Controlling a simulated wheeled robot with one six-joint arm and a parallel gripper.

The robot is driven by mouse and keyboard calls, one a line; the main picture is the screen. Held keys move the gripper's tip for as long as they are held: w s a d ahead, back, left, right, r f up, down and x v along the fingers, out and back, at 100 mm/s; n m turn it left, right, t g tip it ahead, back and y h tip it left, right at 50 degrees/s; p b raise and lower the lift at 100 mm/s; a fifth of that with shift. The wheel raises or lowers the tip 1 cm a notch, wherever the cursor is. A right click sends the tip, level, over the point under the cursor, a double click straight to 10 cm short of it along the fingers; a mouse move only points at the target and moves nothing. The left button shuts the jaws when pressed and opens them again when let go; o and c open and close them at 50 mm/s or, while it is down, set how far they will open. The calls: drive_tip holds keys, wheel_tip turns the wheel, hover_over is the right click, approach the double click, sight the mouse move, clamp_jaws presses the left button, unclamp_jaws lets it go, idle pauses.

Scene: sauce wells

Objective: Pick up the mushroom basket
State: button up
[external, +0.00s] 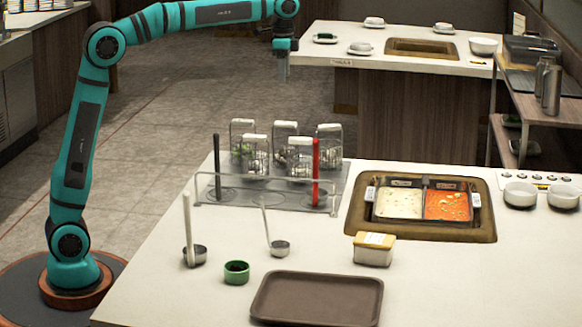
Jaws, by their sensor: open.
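Several wire baskets with white tops stand in a grey rack (213,190) on the near counter. A front-left basket (256,158) and a back-left basket (242,145) hold small food pieces. A front-right basket (300,160) and two at the back stand beside them. The contents are too small to tell which basket holds mushrooms. My gripper (282,78) is open and empty, pointing down, high up and above the baskets in the picture, apart from them.
A black stick (217,166) and a red stick (315,168) stand upright at the rack, with a clear guard (262,181) in front. A two-part sauce pot (422,204), ladles (194,250), a green cup (236,272), a lidded box (374,249) and a brown tray (318,298) surround it.

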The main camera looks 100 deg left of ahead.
sight(285, 123)
drive_tip(key=f, duration=1.7)
drive_tip(key=shift+a+f, duration=0.2)
drive_tip(key=shift+f, duration=0.1)
drive_tip(key=shift+c, duration=0.5)
clamp_jaws()
